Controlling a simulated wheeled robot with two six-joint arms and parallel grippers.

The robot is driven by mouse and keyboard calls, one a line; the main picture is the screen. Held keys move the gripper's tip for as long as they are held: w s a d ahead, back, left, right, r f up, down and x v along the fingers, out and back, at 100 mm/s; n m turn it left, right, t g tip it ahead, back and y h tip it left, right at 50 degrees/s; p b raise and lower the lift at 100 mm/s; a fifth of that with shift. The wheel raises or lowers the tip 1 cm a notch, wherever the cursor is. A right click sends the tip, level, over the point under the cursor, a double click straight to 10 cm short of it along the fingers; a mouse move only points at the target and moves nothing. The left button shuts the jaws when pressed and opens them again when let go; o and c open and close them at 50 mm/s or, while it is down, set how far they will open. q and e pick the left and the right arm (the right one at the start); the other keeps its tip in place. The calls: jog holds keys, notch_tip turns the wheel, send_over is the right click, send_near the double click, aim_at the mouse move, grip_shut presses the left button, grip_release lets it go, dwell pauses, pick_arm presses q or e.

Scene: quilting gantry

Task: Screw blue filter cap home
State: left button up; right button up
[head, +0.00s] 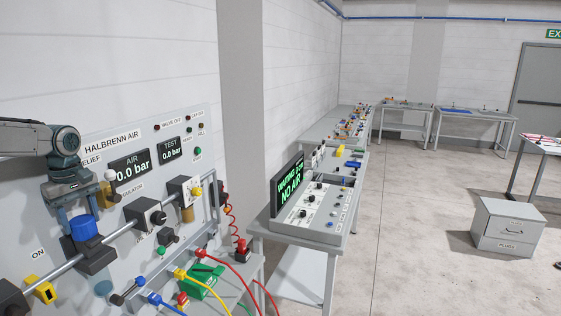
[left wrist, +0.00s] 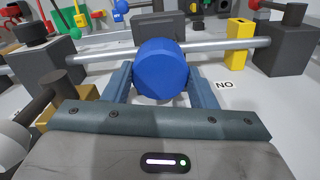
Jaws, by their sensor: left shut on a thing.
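The blue filter cap (head: 84,229) sits on a dark filter head (head: 92,256) on the pipe of the Halbrenn Air panel. My left gripper (head: 80,220) reaches down from above and is shut on the cap, one finger on each side. In the left wrist view the faceted blue cap (left wrist: 160,68) fills the gap between the fingers of my left gripper (left wrist: 160,82). The cap hides the thread and its seat, so I cannot tell how deep it sits. My right gripper is not in view.
A metal pipe (head: 120,235) runs past the cap. A yellow valve block (head: 43,290) and an isolator block (head: 145,213) flank it. The panel displays (head: 131,167) read 0.0 bar. A bench console (head: 310,210) stands to the right, with open floor (head: 420,250) beyond.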

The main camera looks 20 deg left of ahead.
pick_arm(q)
jog(key=shift+m, duration=1.9)
jog(key=shift+m, duration=1.1)
jog(key=o, duration=1.3)
